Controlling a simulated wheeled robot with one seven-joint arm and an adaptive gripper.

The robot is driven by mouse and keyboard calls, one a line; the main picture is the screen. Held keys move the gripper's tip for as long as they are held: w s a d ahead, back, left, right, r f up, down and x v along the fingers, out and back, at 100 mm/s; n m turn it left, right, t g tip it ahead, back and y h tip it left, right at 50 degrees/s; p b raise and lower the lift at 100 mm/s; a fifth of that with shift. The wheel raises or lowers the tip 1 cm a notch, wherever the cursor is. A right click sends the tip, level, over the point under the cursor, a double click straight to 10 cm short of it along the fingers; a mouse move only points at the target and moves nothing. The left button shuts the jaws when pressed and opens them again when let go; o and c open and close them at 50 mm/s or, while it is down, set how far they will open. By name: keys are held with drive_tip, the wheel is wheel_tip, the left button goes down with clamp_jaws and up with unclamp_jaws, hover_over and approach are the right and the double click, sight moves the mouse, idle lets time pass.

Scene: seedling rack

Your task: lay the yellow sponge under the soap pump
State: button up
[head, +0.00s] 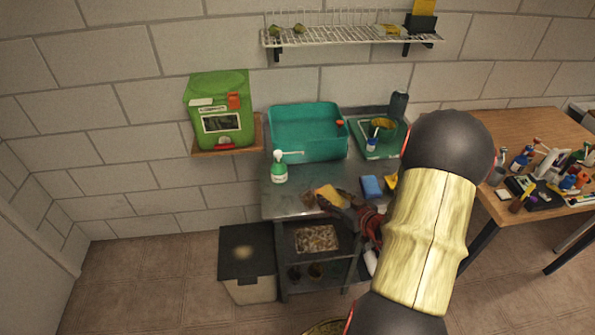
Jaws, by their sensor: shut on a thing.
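The soap pump (279,172), a green bottle with a white pump head, stands upright on the left part of the grey metal worktop (285,199). My gripper (328,199) is at the worktop's front edge, to the right of the soap pump and nearer the front. It is shut on the yellow sponge (327,191), which is partly covered by the fingers. The sponge is apart from the soap pump. I cannot tell whether the sponge touches the worktop or is held above it.
A teal basin (303,151) stands behind, with a green tray (366,151) to its right. A blue block (371,187) and a small yellow item (391,181) lie right of my gripper. The worktop in front of the soap pump is bare.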

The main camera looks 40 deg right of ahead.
drive_tip(key=b, duration=0.4)
hover_over(305, 180)
drive_tip(key=shift+w, duration=0.1)
drive_tip(key=shift+f+b, duration=0.55)
drive_tip(key=shift+f, duration=1.15)
drive_tip(key=shift+f, duration=0.2)
drive_tip(key=o, duration=0.7)
drive_tip(key=shift+o, duration=0.3)
drive_tip(key=shift+r, duration=0.1)
